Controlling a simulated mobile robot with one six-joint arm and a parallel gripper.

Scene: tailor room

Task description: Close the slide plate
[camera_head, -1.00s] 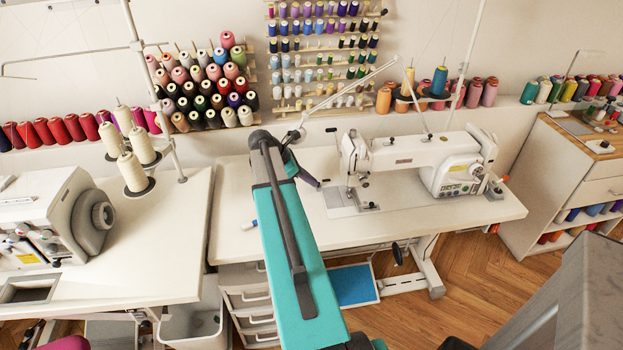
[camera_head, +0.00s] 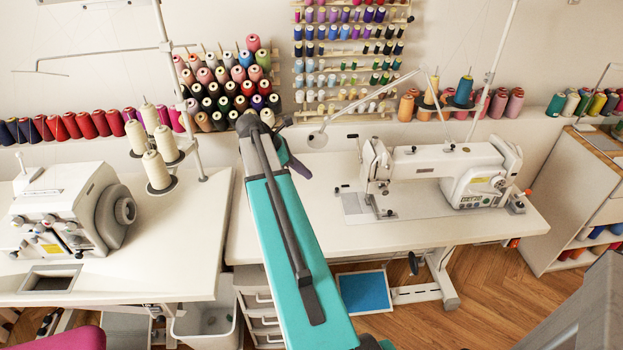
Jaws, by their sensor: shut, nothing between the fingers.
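The white sewing machine (camera_head: 440,168) stands on the right-hand white table (camera_head: 430,232). A grey metal plate area (camera_head: 353,207) lies flat in the table under its needle end, left of the presser foot. The slide plate appears to be part of this area, but it is too small to tell how far open it is. My teal arm reaches up the middle of the view. My gripper (camera_head: 298,166) shows only in part as a dark piece at the arm's far end. It is shut and empty, apart from the machine and left of the needle end.
Another white machine (camera_head: 70,208) stands on the left table, beside thread cones (camera_head: 158,170). Thread racks (camera_head: 350,60) line the wall. The right table's front left part is mostly clear.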

